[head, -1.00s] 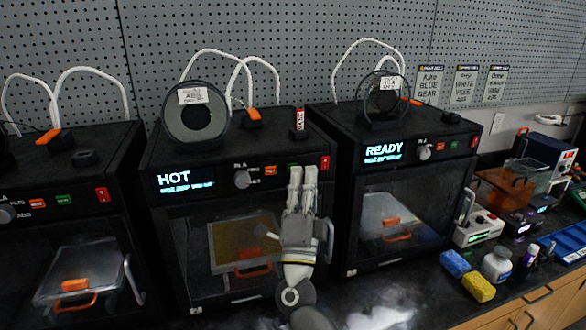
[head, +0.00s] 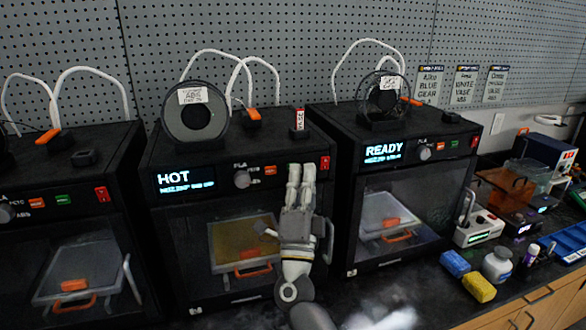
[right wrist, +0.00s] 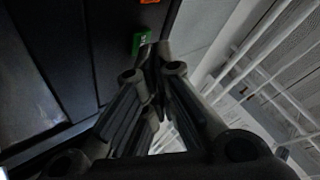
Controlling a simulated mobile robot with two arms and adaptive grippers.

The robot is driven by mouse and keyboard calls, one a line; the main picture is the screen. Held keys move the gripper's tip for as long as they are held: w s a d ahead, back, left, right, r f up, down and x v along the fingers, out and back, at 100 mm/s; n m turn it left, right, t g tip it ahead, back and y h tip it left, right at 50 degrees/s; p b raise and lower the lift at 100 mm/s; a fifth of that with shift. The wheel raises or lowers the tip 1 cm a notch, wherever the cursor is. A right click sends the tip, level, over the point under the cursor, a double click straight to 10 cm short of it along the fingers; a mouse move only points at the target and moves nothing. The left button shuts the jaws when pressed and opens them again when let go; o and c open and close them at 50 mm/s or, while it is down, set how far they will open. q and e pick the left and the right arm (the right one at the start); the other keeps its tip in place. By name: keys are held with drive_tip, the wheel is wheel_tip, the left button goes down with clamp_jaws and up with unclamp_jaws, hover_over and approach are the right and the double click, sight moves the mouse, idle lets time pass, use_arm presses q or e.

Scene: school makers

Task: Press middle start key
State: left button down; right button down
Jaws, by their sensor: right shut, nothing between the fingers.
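The middle printer (head: 190,232) is black, and its display (head: 185,181) reads HOT. An orange key (head: 270,170) sits on its panel beside the round knob (head: 242,179). A green key (right wrist: 141,41) with small pale lettering shows in the right wrist view, just by the fingertips; whether they touch it I cannot tell. In the head view my right gripper (head: 301,170) is shut and empty, with its fingers pointing up at the panel and covering the spot right of the orange key. My left gripper is out of view.
A red switch (head: 325,163) is close to the right of the fingers. A spool (head: 168,122) and a small red-and-white item (head: 299,122) stand on top of the printer. The right printer (head: 345,215) reads READY. Yellow (head: 479,288) and blue (head: 455,263) blocks lie on the bench.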

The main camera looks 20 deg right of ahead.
drive_tip(key=shift+w, duration=0.15)
idle(0.4)
drive_tip(key=shift+s, duration=0.65)
drive_tip(key=shift+p, duration=0.3)
drive_tip(key=s+p, duration=0.2)
drive_tip(key=s, duration=0.4)
drive_tip(key=shift+d, duration=0.15)
